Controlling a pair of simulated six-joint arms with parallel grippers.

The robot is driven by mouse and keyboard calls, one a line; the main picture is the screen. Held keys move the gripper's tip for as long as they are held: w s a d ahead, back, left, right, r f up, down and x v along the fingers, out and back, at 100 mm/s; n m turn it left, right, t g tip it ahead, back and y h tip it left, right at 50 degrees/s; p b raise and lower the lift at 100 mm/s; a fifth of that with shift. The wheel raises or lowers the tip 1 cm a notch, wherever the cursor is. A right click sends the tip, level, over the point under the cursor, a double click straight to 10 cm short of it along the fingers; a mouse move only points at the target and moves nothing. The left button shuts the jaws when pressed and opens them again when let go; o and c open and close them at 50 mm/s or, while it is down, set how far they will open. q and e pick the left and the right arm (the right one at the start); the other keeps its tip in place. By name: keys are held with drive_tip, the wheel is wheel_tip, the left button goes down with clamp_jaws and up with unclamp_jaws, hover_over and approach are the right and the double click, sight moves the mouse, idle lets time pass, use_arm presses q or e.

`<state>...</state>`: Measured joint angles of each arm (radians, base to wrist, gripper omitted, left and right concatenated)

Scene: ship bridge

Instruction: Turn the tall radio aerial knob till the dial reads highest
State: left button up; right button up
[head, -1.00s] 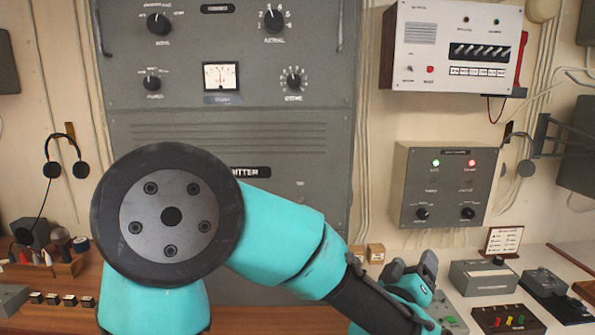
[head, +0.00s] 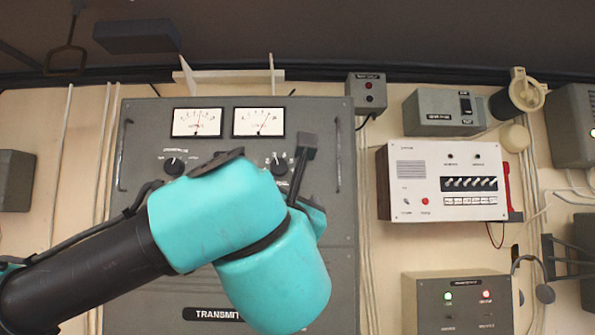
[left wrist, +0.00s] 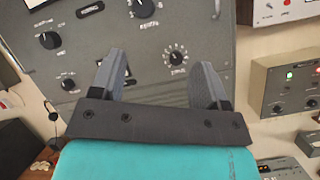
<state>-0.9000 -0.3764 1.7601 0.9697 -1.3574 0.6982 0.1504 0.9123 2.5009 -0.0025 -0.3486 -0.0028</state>
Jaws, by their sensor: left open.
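The tall grey transmitter (head: 345,260) stands upright against the wall. Its upper right knob (head: 278,165), with a blurred label that may read aerial, is dark with numbers around it; it also shows at the top of the left wrist view (left wrist: 142,7). A lower knob (left wrist: 176,55) with a ring of ticks shows between my left gripper's fingers (left wrist: 158,72). That gripper is open and empty; contact cannot be told. In the head view one finger of the left gripper (head: 304,160) is beside the upper right knob. My right gripper is not in view.
Two meters (head: 197,122) (head: 258,122) top the transmitter; the right needle leans right. Upper left knob (head: 174,166) is clear. My left arm hides the cabinet's middle. A white switch panel (head: 445,180) and grey lamp box (head: 458,300) hang to the right.

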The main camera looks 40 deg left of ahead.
sight(279, 166)
use_arm(q)
drive_tip(key=s+a+n, duration=0.1)
drive_tip(key=a+r, duration=0.1)
drive_tip(key=shift+s+a+n+g, duration=0.3)
drive_tip(key=shift+s+a+n, duration=0.05)
drive_tip(key=shift+n, duration=0.05)
drive_tip(key=shift+w+a, duration=0.1)
drive_tip(key=shift+x, duration=8.55)
drive_tip(key=c, duration=0.9)
